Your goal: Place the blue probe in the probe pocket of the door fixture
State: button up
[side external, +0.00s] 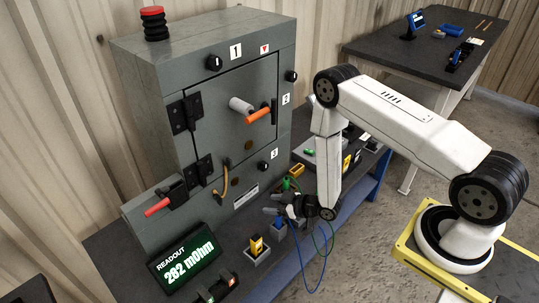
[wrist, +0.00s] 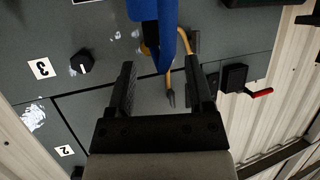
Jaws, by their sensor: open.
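The blue probe (wrist: 155,22) shows in the wrist view, reaching down from the top edge to a point between and beyond my fingertips. My gripper (wrist: 160,63) is open, with one finger on each side of the probe's lower end and clear gaps visible. In the side view my gripper (side external: 275,204) is low in front of the grey cabinet (side external: 150,130), beside small holders. A blue part (side external: 280,228) sits just below it in a grey holder, partly hidden. I cannot tell which pocket is the probe pocket of the door fixture.
A yellow probe (side external: 257,245) stands in a grey block nearby. Blue and green cables (side external: 300,262) hang over the bench edge. The cabinet door has an orange handle (side external: 258,115); a red-handled lever (side external: 158,206) sticks out at lower left.

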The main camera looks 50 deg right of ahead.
jog(key=v, duration=1.2)
jog(key=shift+r, duration=0.25)
dwell(0.3)
jog(key=w+d+r+g+h, duration=0.25)
jog(key=w+r+g, duration=0.2)
jog(key=r, duration=0.35)
jog(key=s+a+r+m+g+h, duration=0.1)
jog(key=s+a+r+m+g, duration=0.2)
jog(key=s+a+r+g, duration=0.2)
jog(key=s+r+g, duration=0.1)
jog(key=s+r, duration=0.2)
jog(key=r, duration=0.4)
jog(key=shift+s+a+m+h, duration=0.2)
jog(key=shift+m+h, duration=0.1)
jog(key=shift+h, duration=0.05)
